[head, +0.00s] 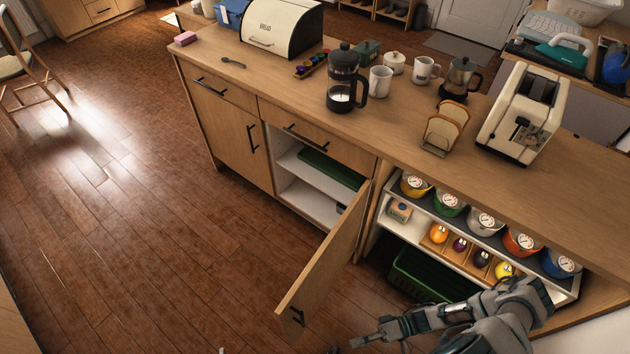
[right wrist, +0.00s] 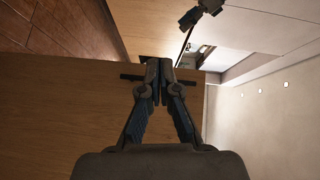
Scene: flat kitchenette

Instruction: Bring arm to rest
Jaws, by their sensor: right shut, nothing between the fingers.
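My right arm comes in from the lower right of the head view. Its gripper (head: 348,345) is low at the bottom edge, to the right of the open cabinet door. In the right wrist view the gripper (right wrist: 159,68) has its two fingers together, with nothing seen between them. A wooden panel (right wrist: 60,125) fills the left of that view, with a dark bar across it behind the fingers; I cannot tell whether they touch. My left gripper is not in the head view.
The cabinet door (head: 325,265) stands open into the room, with a dark handle (head: 297,316) at its free edge. Open shelves right of it hold several coloured pots and a green crate (head: 425,278). The counter (head: 395,130) carries a toaster (head: 525,110) and a coffee press (head: 342,80).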

